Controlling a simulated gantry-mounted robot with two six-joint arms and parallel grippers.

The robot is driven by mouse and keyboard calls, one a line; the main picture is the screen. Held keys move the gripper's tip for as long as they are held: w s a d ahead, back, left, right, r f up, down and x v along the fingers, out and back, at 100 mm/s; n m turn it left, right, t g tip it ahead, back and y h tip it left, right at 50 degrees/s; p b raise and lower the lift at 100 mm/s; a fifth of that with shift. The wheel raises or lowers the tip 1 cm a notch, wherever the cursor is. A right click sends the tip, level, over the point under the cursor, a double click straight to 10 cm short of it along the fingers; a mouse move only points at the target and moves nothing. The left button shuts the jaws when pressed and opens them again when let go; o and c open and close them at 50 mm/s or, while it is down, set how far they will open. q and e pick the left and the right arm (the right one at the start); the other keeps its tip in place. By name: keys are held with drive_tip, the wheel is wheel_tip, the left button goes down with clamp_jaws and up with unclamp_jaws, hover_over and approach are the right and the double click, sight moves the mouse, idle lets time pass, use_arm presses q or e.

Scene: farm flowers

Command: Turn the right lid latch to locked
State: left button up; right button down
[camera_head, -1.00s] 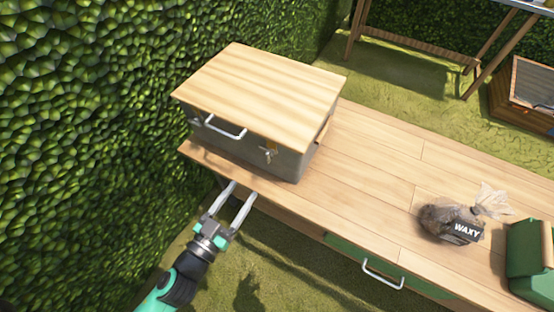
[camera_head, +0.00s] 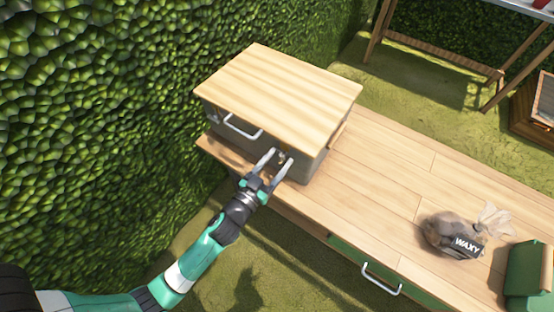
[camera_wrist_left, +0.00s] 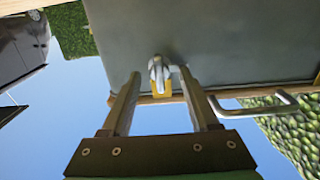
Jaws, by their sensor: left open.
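A grey metal box with a pale wooden lid (camera_head: 280,90) stands at the left end of the wooden bench. The right lid latch (camera_head: 282,157), silver with a brass-coloured part, is on the box's front face below the lid edge. It also shows in the left wrist view (camera_wrist_left: 158,72). My left gripper (camera_head: 279,156) is open at the front of the box. Its two fingers lie on either side of the latch, with no clear grip on it. Part of the latch is hidden behind the fingers in the head view. My right gripper is not in view.
A silver handle (camera_head: 243,127) is on the box front, left of the latch. A bag labelled WAXY (camera_head: 452,236) and a green container (camera_head: 527,272) are farther right. The bench's middle (camera_head: 385,185) is clear. A leafy hedge (camera_head: 90,130) stands close on the left.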

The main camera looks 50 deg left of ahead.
use_arm(q)
clamp_jaws()
drive_tip(key=shift+m, duration=0.4)
drive_tip(key=m, duration=0.3)
drive_tip(key=shift+d+m, duration=0.1)
drive_tip(key=shift+m, duration=0.3)
drive_tip(key=m, duration=0.4)
drive_tip(key=shift+d+m, duration=0.1)
drive_tip(key=shift+m, duration=0.2)
drive_tip(key=m, duration=0.4)
drive_tip(key=shift+f, duration=0.1)
drive_tip(key=m+p, duration=0.1)
drive_tip(key=m, duration=0.3)
drive_tip(key=shift+f+m, duration=0.1)
drive_tip(key=shift+m, duration=0.2)
